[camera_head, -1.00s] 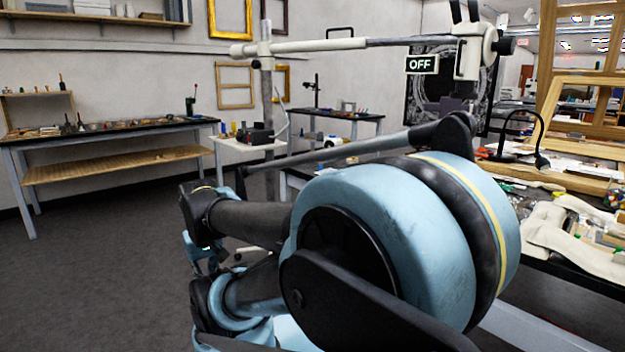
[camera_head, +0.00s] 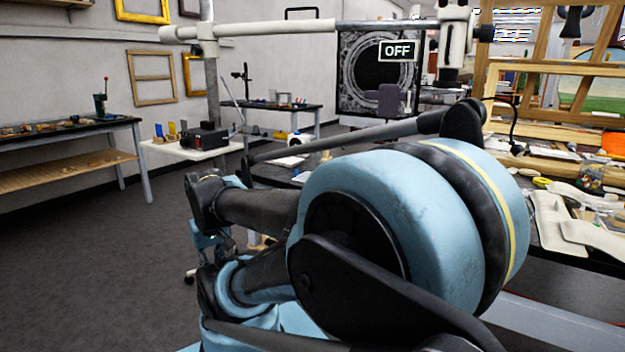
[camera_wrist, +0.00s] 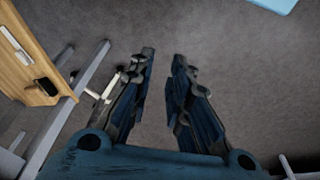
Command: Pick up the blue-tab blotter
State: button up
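I cannot make out a blue-tab blotter in either view. My gripper (camera_wrist: 163,75) shows in the wrist view with its two dark fingers apart and nothing between them. It points down over bare grey floor. In the head view my own arm covers the middle of the picture, and the gripper's fingers cannot be made out there.
A cluttered worktable (camera_head: 543,258) stands at the right, with a wooden frame structure (camera_head: 560,67) behind it. A bench (camera_head: 135,122) stands at far left, and a small white table (camera_head: 160,149) holds a black box (camera_head: 204,139). Grey floor (camera_head: 95,270) lies open at left.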

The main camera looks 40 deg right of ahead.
jog(key=shift+w, duration=0.1)
jog(key=w+d+r+m, duration=0.2)
jog(key=w+d+r, duration=0.15)
jog(key=r, duration=0.25)
jog(key=w+d+r+m, duration=0.2)
jog(key=w+r, duration=0.2)
jog(key=r, duration=0.2)
jog(key=w+d+r+m, duration=0.4)
jog(key=w+d+r, duration=0.25)
jog(key=d, duration=0.35)
jog(key=w+d+r+m, duration=0.3)
jog(key=w+d+r, duration=0.2)
jog(key=d+r, duration=0.45)
jog(key=w+d+r+m, duration=0.1)
jog(key=d+m, duration=0.1)
jog(key=d, duration=0.6)
jog(key=d+r+m, duration=0.2)
jog(key=d, duration=0.6)
jog(key=shift+h, duration=0.3)
jog(key=w+f, duration=0.1)
jog(key=f, duration=0.4)
jog(key=w+f, duration=0.1)
jog(key=f, duration=0.5)
jog(key=w+f, duration=0.1)
jog(key=f, duration=0.5)
jog(key=shift+d, duration=0.25)
jog(key=shift+c, duration=0.2)
